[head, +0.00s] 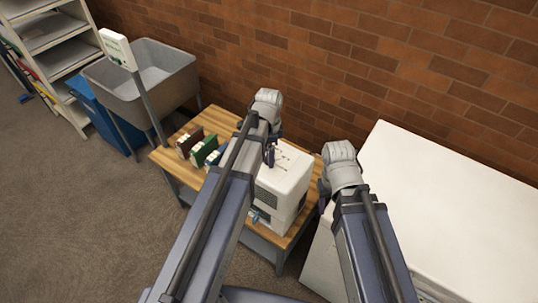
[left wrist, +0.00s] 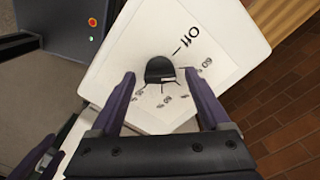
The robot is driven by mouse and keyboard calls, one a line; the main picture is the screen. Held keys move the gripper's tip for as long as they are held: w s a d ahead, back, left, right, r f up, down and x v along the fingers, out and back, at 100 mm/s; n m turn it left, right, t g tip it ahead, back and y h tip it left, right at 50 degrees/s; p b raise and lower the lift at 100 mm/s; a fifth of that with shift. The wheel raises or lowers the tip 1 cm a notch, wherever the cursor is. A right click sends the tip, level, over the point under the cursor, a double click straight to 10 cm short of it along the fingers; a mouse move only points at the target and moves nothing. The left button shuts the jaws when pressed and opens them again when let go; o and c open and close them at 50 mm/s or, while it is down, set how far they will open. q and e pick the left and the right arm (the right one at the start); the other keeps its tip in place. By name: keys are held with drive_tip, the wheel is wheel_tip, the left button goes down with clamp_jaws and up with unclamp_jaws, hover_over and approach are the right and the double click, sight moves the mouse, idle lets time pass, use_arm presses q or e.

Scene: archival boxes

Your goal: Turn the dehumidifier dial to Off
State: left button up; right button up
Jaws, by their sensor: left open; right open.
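The dehumidifier (head: 282,183) is a white box on a wooden bench. Its top panel carries a black dial (left wrist: 160,69), an "Off" label (left wrist: 187,39) with a short line, and numbers around the dial. My left gripper (left wrist: 160,78) is open over the panel. In the left wrist view its two fingertips lie on either side of the dial, with gaps showing; I cannot tell their height. A small light mark shows at the dial's lower edge, away from "Off". In the head view my left arm partly hides the top. My right gripper (head: 323,190) is to the dehumidifier's right, partly hidden.
Several dark red and green boxes (head: 204,151) stand on the wooden bench (head: 166,156) left of the dehumidifier. A large white surface (head: 450,215) lies at the right. A grey sink (head: 155,75), a blue bin (head: 102,112) and a brick wall (head: 330,60) are behind.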

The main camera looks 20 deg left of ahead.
use_arm(q)
drive_tip(key=shift+c, duration=0.2)
clamp_jaws()
idle(0.3)
drive_tip(key=shift+n, duration=0.4)
drive_tip(key=n, duration=0.3)
drive_tip(key=shift+n, duration=0.4)
drive_tip(key=n, duration=0.4)
drive_tip(key=shift+n, duration=0.3)
